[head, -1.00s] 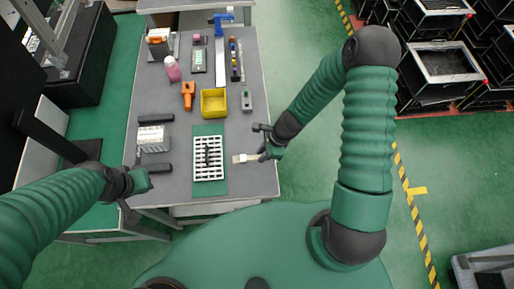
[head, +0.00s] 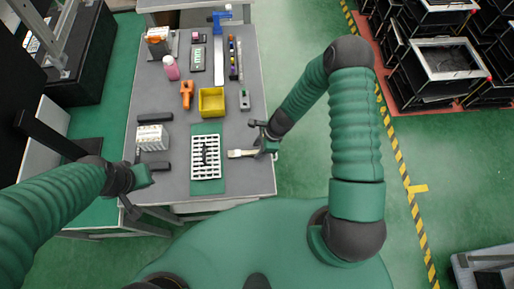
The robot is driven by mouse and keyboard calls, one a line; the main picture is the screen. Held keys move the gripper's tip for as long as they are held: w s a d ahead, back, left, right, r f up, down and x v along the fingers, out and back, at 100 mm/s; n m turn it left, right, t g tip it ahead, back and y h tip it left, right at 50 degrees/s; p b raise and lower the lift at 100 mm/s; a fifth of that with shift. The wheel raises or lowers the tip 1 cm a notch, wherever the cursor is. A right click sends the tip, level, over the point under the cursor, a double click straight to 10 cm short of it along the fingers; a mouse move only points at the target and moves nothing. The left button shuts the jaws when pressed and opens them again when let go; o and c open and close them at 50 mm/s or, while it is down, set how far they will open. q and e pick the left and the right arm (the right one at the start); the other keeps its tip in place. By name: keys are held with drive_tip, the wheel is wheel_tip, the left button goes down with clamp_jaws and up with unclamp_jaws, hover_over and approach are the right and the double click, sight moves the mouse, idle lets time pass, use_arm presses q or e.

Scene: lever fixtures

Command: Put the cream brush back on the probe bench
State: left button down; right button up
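The cream brush (head: 240,153) shows in the head view at the right front of the grey bench (head: 240,180), just right of the white slotted rack. Its pale head points left and its other end runs into my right gripper (head: 264,146). My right gripper appears shut on it at the bench's right edge. I cannot tell whether the brush touches the bench top. My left gripper (head: 138,182) is at the bench's front left corner, away from the brush. Its fingers are too small and dark to read.
The white slotted rack (head: 206,170) stands on a green mat. A yellow bin (head: 212,101), an orange tool (head: 187,92), a pink bottle (head: 171,68) and a white box (head: 152,139) stand on the bench. Bare bench lies right of the rack. Black crates (head: 447,60) stand at the right.

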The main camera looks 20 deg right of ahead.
drive_tip(key=shift+d, duration=0.2)
drive_tip(key=s+d+r+n+h, duration=0.1)
drive_tip(key=s+r+n, duration=0.1)
drive_tip(key=r+n, duration=0.5)
drive_tip(key=s+d+r+n+t+h, duration=0.1)
drive_tip(key=s+r+n, duration=0.2)
drive_tip(key=r+n, duration=0.4)
drive_tip(key=s+d+r+n+h, duration=0.1)
drive_tip(key=s+r+n, duration=0.2)
drive_tip(key=r+n, duration=0.4)
wheel_tip(320, 180, up, 5)
drive_tip(key=shift+s+d+r+h+p, duration=0.15)
drive_tip(key=shift+d+h+p, duration=0.1)
drive_tip(key=shift+h+p, duration=0.15)
drive_tip(key=shift+s+a, duration=0.1)
drive_tip(key=shift+a, duration=0.3)
